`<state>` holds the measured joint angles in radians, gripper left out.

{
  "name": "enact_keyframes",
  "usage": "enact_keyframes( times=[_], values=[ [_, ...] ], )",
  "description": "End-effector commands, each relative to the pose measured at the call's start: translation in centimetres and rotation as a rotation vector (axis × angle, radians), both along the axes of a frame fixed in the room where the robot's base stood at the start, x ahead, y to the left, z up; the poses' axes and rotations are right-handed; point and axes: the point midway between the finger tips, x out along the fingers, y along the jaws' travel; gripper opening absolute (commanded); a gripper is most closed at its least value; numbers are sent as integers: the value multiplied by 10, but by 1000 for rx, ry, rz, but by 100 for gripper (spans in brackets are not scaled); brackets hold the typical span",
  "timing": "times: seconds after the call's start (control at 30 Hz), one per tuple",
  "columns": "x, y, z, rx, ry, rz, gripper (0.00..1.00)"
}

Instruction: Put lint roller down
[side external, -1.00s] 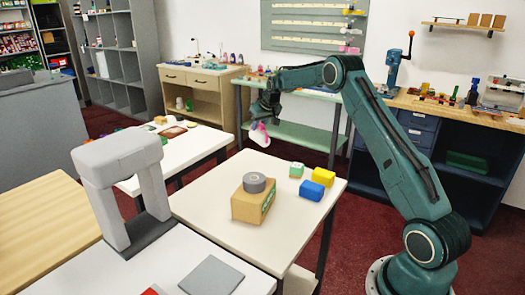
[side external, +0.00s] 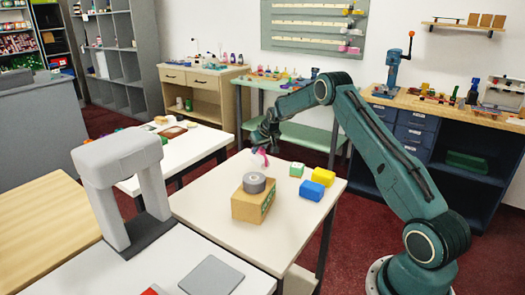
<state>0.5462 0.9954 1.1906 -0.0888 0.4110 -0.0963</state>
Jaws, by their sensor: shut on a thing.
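The lint roller (side external: 260,160) is a small pink and white thing, held at the end of my gripper (side external: 263,147). It hangs upright just behind the grey tape roll, over or at the far part of the white table (side external: 205,208). I cannot tell whether its lower end touches the tabletop. My gripper points down and is shut on the lint roller's pink upper part. The fingers are small and dark here.
A grey tape roll (side external: 254,183) sits on a cardboard box (side external: 251,206) close in front of the lint roller. A green and white block (side external: 296,170), a yellow block (side external: 323,177) and a blue block (side external: 311,190) stand to the right. The table's left part is clear.

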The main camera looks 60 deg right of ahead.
Motion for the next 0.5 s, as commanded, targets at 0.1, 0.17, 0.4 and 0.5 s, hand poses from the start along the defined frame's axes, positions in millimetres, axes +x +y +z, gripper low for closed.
enact_keyframes(
  times=[0.1, 0.17, 0.4, 0.5],
  values=[
    [0, 0, -15, 0, 1, 0, 0],
    [0, 0, -20, 0, 0, 0, 0],
    [0, 0, -24, 0, -1, 0, 0],
    [0, 0, -24, 0, -1, 0, 0]
  ],
)
